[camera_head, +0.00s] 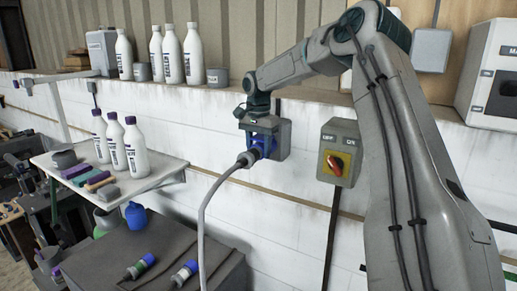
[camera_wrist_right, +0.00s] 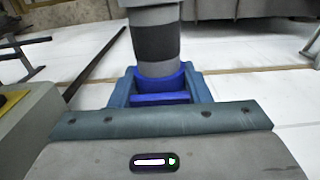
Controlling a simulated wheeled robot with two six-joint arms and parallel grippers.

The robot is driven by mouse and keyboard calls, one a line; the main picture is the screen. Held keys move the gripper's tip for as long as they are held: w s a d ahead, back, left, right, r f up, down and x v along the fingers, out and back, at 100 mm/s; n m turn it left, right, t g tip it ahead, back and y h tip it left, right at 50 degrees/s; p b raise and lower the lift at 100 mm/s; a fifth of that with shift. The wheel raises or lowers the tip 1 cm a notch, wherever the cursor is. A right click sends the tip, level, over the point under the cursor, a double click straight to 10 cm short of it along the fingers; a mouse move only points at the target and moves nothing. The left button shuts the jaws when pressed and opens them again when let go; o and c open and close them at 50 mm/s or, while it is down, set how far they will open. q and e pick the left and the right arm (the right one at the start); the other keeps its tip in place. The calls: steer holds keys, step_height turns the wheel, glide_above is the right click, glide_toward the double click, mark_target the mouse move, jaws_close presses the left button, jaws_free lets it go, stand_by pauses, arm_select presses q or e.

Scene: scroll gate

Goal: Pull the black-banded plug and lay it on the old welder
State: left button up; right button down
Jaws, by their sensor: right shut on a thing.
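The black-banded plug (camera_head: 246,158) is at the grey wall socket (camera_head: 284,136), its blue collar towards the socket. A grey cable (camera_head: 206,205) hangs from its back end. My right gripper (camera_head: 263,143) is shut on the plug by the blue collar. In the right wrist view the plug (camera_wrist_right: 157,42) shows its black band, with the blue collar between the fingers (camera_wrist_right: 158,86). I cannot tell how deep it sits in the socket. A dark grey box (camera_head: 222,262), seemingly the old welder, stands lower left. My left gripper is not in view.
A red switch on a yellow plate (camera_head: 336,164) is right of the socket. A shelf (camera_head: 150,180) with white bottles (camera_head: 135,148) stands left. More bottles line the wall ledge.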

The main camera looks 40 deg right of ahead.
steer(key=shift+s+a+f, duration=0.1)
steer(key=shift+a+f, duration=0.05)
stand_by(0.4)
steer(key=shift+a+r, duration=0.25)
steer(key=shift+a, duration=0.15)
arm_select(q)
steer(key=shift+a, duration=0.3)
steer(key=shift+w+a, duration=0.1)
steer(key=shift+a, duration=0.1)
arm_select(e)
steer(key=shift+s+d+f, duration=0.1)
